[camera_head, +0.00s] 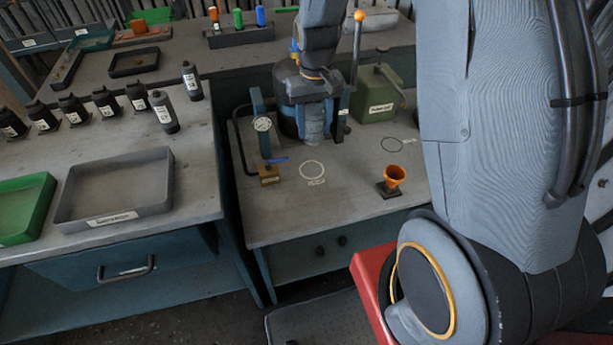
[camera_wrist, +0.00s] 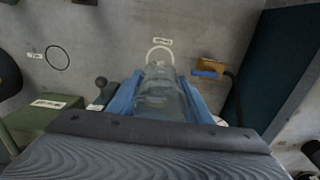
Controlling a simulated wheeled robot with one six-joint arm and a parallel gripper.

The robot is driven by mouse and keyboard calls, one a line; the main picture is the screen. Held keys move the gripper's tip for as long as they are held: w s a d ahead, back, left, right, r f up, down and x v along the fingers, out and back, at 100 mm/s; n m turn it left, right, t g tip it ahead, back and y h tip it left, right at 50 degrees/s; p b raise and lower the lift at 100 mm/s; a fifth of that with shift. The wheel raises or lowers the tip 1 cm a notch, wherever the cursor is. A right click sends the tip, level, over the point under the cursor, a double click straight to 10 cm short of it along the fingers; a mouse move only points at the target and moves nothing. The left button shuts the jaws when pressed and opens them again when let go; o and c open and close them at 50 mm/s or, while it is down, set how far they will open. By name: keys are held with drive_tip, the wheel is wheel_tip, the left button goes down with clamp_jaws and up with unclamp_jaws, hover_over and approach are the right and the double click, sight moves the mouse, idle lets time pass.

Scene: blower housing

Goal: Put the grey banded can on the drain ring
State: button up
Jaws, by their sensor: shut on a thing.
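My gripper (camera_head: 315,132) is over the middle bench, its blue fingers shut on a pale grey, ridged can (camera_head: 314,122). In the wrist view the can (camera_wrist: 160,97) is between the two fingers of my gripper (camera_wrist: 163,100). A white ring (camera_head: 312,161) is marked on the bench in front of the can, with a small label I cannot read; it also shows in the wrist view (camera_wrist: 148,53), partly hidden by the can. A dark ring (camera_head: 392,138) with its own label lies to the right. I cannot read which one is the drain ring.
A gauge (camera_head: 263,125) and a brass valve block with blue lever (camera_head: 269,173) stand left of the white ring. Bottles and a grey tray (camera_head: 150,197) are on the left bench.

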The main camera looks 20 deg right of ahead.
sight(312, 112)
drive_tip(key=r+b, duration=0.1)
drive_tip(key=b, duration=0.1)
drive_tip(key=w+r+b, duration=0.1)
drive_tip(key=b, duration=0.1)
drive_tip(key=shift+a+r, duration=0.1)
drive_tip(key=shift+r, duration=0.25)
drive_tip(key=shift+r+b, duration=0.5)
wheel_tip(312, 112, down, 18)
drive_tip(key=p, duration=0.3)
drive_tip(key=shift+r, duration=0.2)
drive_tip(key=shift+s+f, duration=0.1)
drive_tip(key=shift+f, duration=0.1)
drive_tip(key=o, duration=1.2)
drive_tip(key=shift+c, duration=0.2)
drive_tip(key=shift+r, duration=0.1)
